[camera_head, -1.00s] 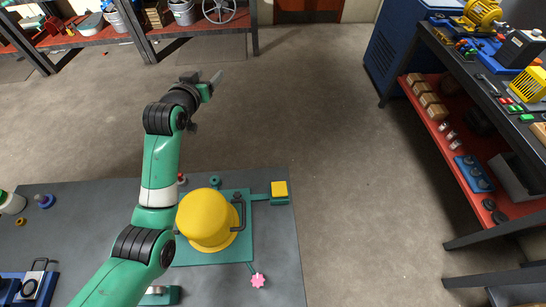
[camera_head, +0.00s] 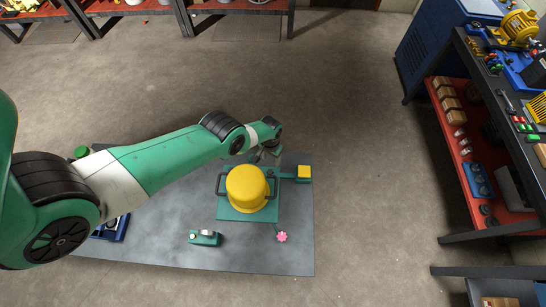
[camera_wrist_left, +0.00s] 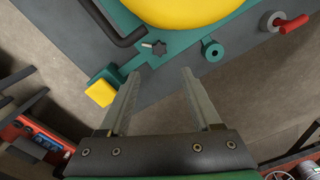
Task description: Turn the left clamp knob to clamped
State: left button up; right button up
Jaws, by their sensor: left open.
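A yellow dome-shaped motor (camera_head: 247,187) sits on a green base plate (camera_head: 232,214) on the grey table. A small dark star-shaped knob (camera_wrist_left: 159,47) with a pale pin shows at the plate's edge in the left wrist view. I cannot tell which knob is the left clamp knob. My left gripper (camera_head: 265,154) is above the plate's far edge. In the left wrist view, the gripper (camera_wrist_left: 160,76) is open and empty, with the dark knob beyond its fingertips. My right gripper is not in view.
A yellow block (camera_head: 304,172) stands on a green arm to the right of the motor. A green fixture (camera_head: 206,238) is nearer. A workbench (camera_head: 500,85) stands right, across open floor.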

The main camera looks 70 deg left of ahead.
aim_at(271, 171)
pick_arm(q)
notch_tip(271, 171, down, 10)
jog(key=b, duration=0.9)
jog(key=shift+f, duration=0.2)
grip_shut()
